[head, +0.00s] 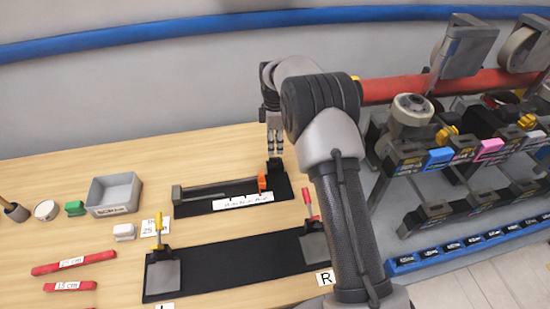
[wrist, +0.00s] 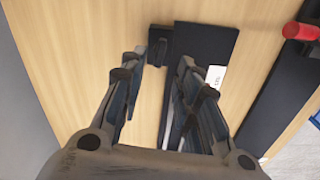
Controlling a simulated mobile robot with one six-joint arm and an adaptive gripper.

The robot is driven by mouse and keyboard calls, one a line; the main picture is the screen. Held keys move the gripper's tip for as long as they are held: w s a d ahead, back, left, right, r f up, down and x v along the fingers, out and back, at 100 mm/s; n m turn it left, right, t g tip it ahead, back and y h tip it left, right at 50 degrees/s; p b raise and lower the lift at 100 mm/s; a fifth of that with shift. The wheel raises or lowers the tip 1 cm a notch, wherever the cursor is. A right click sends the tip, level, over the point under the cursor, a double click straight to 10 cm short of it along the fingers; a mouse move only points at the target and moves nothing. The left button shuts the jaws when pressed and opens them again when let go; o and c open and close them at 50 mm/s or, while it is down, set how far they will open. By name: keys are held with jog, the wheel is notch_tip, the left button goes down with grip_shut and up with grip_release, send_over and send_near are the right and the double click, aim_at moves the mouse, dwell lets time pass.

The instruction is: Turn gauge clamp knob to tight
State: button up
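The gauge is a dark plate (head: 220,204) on the wooden table, with a grey rail, a white scale strip (head: 243,201) and an orange piece (head: 262,181) near its right end. A small black block, perhaps the clamp knob (head: 276,166), stands at the plate's far right end. In the wrist view a black block (wrist: 158,44) sits beside the dark plate (wrist: 212,38). My gripper (head: 275,151) points down just above that end in the head view. In the wrist view its fingers (wrist: 163,78) are spread with nothing between the tips. The knob's setting cannot be read.
A longer dark fixture (head: 235,264) with yellow and red handles lies nearer. Left are a grey bin (head: 115,193), green and white blocks, and red bars (head: 74,262). A crowded rack with a red tube (head: 395,88) stands right. A wall (head: 150,85) is behind.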

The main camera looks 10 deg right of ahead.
aim_at(275, 158)
notch_tip(275, 158, down, 7)
jog(key=shift+r+b, duration=0.15)
jog(key=shift+b, duration=0.3)
grip_shut()
dwell(0.3)
